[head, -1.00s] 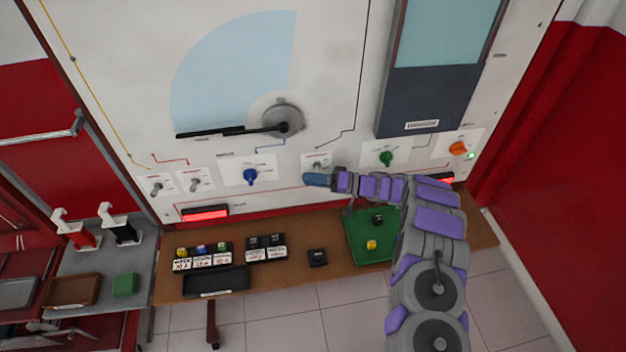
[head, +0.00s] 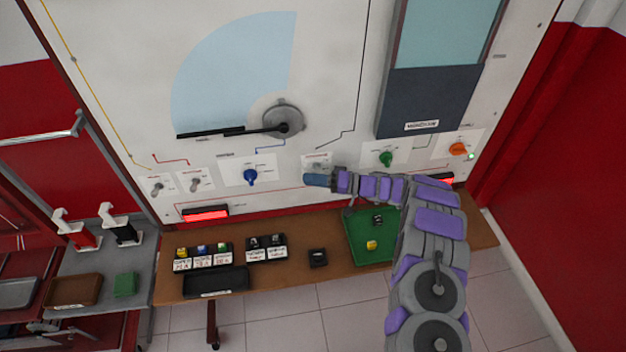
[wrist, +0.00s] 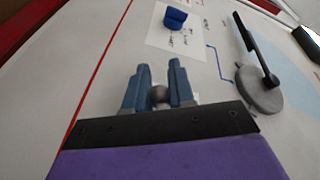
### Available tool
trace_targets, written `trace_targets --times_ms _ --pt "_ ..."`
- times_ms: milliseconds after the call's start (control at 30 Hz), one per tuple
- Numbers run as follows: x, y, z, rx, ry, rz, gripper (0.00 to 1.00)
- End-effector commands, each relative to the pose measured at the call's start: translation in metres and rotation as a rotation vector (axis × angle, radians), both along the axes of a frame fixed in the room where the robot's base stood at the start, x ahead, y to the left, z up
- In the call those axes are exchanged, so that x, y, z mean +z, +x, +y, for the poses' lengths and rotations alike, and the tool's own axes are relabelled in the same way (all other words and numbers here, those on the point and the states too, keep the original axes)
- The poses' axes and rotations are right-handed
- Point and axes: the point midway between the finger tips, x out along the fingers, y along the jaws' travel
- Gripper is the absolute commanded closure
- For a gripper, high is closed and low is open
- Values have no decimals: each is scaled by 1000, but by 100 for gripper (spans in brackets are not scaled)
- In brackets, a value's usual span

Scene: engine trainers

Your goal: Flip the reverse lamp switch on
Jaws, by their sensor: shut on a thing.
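A toggle switch with a small white label plate (head: 317,159) is on the panel, directly above my gripper (head: 317,180) in the head view. The plate's writing is too small to read. In the wrist view my gripper (wrist: 160,76) has its two blue fingers on either side of a grey rounded switch knob (wrist: 159,95), shut on it. The lever's tilt is hidden by the fingers. Two other toggle switches, one at the far left (head: 157,188) and one beside it (head: 195,183), stand free on the panel.
A blue knob (head: 250,177) is left of my gripper; green (head: 386,158) and orange (head: 458,149) knobs are right. A grey dial hub with a black pointer (head: 283,127) is above. Below, a brown bench (head: 300,283) holds a green tray (head: 362,257) and small blocks.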

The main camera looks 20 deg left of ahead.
Motion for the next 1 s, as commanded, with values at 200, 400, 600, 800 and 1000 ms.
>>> trace_targets --times_ms 200,400,600,800,1000 --pt "-1 0 -1 -1 -13 19 100" --pt "0 -1 -1 -1 -25 40 100" --pt "2 -3 -2 1 -54 86 100" --pt "9 -3 -3 0 -116 184 100" --pt "18 -3 -4 -2 -203 327 100"
